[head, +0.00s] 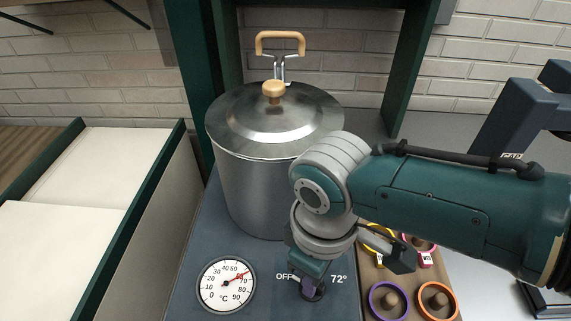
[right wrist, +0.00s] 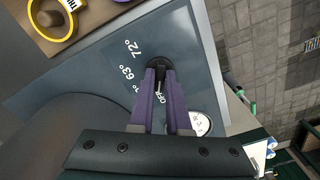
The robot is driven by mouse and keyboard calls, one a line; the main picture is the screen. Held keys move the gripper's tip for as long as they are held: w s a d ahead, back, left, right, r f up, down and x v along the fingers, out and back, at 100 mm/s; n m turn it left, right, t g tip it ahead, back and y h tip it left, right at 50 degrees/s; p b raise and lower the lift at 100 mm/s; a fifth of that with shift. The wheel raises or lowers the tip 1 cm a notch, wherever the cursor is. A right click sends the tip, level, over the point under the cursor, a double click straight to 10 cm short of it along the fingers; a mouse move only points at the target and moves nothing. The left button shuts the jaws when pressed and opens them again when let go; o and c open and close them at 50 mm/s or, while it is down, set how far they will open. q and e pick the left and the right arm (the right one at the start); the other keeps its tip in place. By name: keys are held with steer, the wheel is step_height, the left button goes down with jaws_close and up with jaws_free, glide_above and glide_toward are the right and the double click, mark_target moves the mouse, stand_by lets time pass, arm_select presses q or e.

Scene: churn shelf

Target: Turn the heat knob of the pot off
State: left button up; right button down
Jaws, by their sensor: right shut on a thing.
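The steel pot (head: 262,190) stands on a dark blue-grey base, with its lid (head: 240,118) on. The dark heat knob (head: 318,295) is on the front of the base, between the OFF and 72° labels. In the right wrist view the knob (right wrist: 158,63) shows at the fingertips, with 72°, 63° and OFF printed around it. My right gripper (head: 308,284) points down and is shut on the knob; its purple fingers (right wrist: 160,85) sit on either side. The fingers partly hide the knob, and I cannot tell its exact setting. My left gripper is not in view.
A round thermometer dial (head: 226,284) sits left of the knob. A wooden board (head: 413,276) with several coloured rings on pegs lies to the right. A white bin with green edges (head: 150,190) is at the left. Dark green shelf posts (head: 190,60) rise behind the pot.

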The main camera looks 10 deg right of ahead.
steer(key=shift+n, duration=0.6)
steer(key=c, duration=0.9)
jaws_free()
step_height(320, 180, up, 10)
steer(key=p, duration=0.3)
